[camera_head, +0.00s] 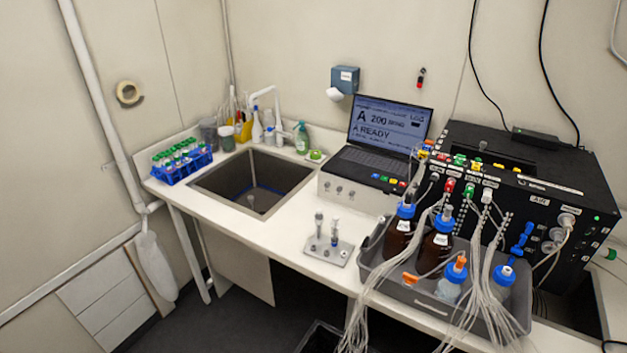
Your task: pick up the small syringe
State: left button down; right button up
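Two slim upright syringe-like items stand on a small metal plate (316,250) on the white counter, in front of the laptop. The left item (319,225) is greyish. The right item (334,232) has a blue part and looks a little shorter and thinner. They are too small in view to tell surely which is the small syringe. Neither of my grippers shows in the head view, and nothing is seen touching the two items.
A grey tray (372,264) with blue-capped bottles and many hanging tubes stands just right of the plate. A black control box (540,200) is behind it. A laptop (388,130) stands behind the plate; a sink (252,182) is left. The counter (275,225) left of the plate is clear.

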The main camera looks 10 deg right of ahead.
aim_at(334, 237)
jog(key=i+z, duration=0.15)
jog(key=i, duration=1.8)
